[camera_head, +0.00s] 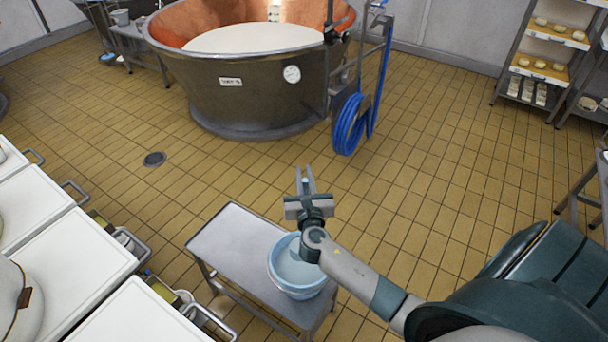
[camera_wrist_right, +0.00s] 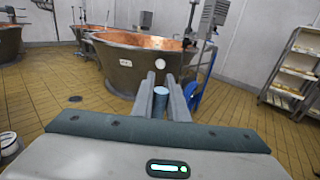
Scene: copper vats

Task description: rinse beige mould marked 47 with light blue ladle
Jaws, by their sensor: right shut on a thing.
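My right gripper (camera_head: 306,182) reaches forward above the floor, beyond the small metal table. In the right wrist view, its two fingers are shut on a light blue piece (camera_wrist_right: 160,102), which looks like part of the light blue ladle. Only a short end of it shows, and the rest is hidden by the fingers and hand. In the head view, a small pale bit of it (camera_head: 305,181) shows between the fingers. I cannot make out a beige mould marked 47 in either view. My left gripper is not in view.
A light blue bucket (camera_head: 287,287) stands on the small metal table (camera_head: 235,238), partly under my right arm. A large copper vat (camera_head: 255,102) of white liquid stands ahead, beside a blue hose (camera_head: 349,125). White-topped tables (camera_head: 70,250) line the left.

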